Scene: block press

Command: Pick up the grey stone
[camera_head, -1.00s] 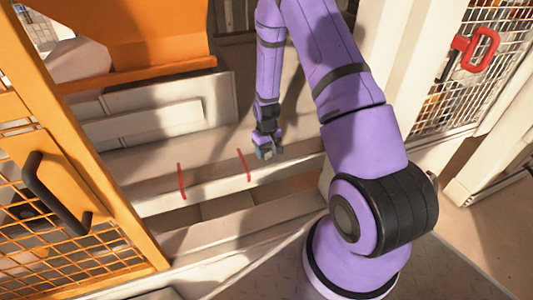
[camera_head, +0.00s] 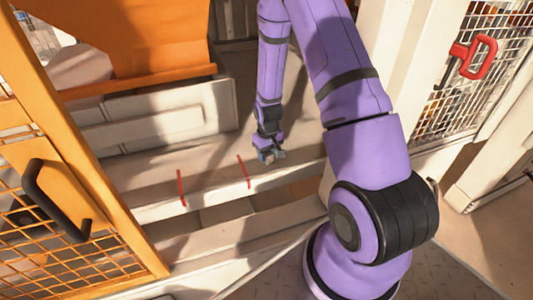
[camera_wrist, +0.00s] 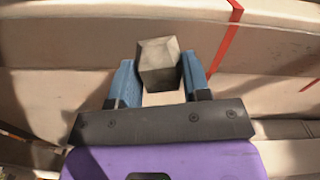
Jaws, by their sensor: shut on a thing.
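The grey stone (camera_wrist: 159,64) is a small block between the two blue fingers of my gripper (camera_wrist: 160,84) in the wrist view. The fingers are shut on its sides, and its far end sticks out past the fingertips. In the head view my gripper (camera_head: 269,156) points down over the pale ledge, to the right of the red marks. The stone is too small there to make out clearly. I cannot tell whether it touches the ledge.
Two red lines (camera_head: 181,187) (camera_head: 243,171) mark the pale ledge (camera_head: 214,182). An orange mesh door with a black handle (camera_head: 55,200) stands at the left. An orange machine part (camera_head: 140,40) hangs at the back. A mesh panel with a red handle (camera_head: 472,56) is at the right.

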